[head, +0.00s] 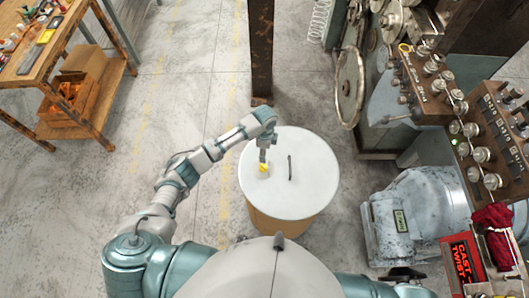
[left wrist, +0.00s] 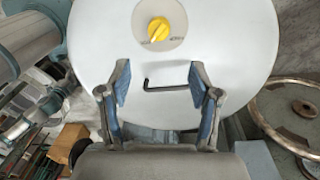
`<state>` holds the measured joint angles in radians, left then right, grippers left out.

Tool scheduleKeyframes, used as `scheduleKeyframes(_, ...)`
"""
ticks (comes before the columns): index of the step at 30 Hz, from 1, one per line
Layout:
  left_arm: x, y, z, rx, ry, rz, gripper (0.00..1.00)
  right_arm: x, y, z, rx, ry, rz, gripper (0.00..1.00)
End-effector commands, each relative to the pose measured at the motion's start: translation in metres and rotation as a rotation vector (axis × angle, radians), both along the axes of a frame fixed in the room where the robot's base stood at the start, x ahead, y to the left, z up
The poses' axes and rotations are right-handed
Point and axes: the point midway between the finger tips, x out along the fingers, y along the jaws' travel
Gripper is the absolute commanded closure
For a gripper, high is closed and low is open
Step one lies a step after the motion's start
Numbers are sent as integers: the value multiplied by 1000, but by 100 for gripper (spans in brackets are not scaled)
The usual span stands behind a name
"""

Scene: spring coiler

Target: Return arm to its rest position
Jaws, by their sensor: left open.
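My left arm reaches in from the left in the head view, and its gripper (head: 263,154) hangs over the left part of the round white tabletop (head: 312,195). In the left wrist view the two blue-padded fingers (left wrist: 160,82) are spread wide with nothing gripped. A thin black bent rod (left wrist: 166,88) shows between the fingertips in that view. In the head view the rod (head: 290,168) lies on the tabletop, right of the gripper and apart from it. A yellow knob (left wrist: 158,30) is on the tabletop; it also shows by the gripper (head: 263,168). My right gripper cannot be made out.
A machine with a knobbed control panel (head: 480,120) and a large wheel (head: 350,88) stands at right. A grey housing (head: 425,215) and a red box (head: 463,258) are at lower right. A rusty post (head: 261,50) rises behind the table. A wooden workbench (head: 45,60) is upper left.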

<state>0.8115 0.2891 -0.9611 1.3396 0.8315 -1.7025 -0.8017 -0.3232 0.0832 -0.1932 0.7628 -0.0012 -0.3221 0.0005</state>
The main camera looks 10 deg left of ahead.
Motion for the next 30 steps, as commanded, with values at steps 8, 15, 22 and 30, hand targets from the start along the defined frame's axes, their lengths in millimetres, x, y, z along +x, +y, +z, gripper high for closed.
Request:
scheduleKeyframes(8, 0, 0, 0, 0, 0, 0, 37, 0, 0, 0, 0, 2, 0, 31)
scheduleKeyframes(15, -19, -14, -12, -35, -1, 25, 37, 0, 0, 0, -1, 3, -1, 31)
scheduleKeyframes(22, -104, -52, -40, -209, -37, 287, 37, 0, 0, 0, -1, 3, -1, 31)
scheduleKeyframes(30, -183, -8, -37, -297, -115, 827, 37, -1, 0, 0, 0, 3, -1, 31)
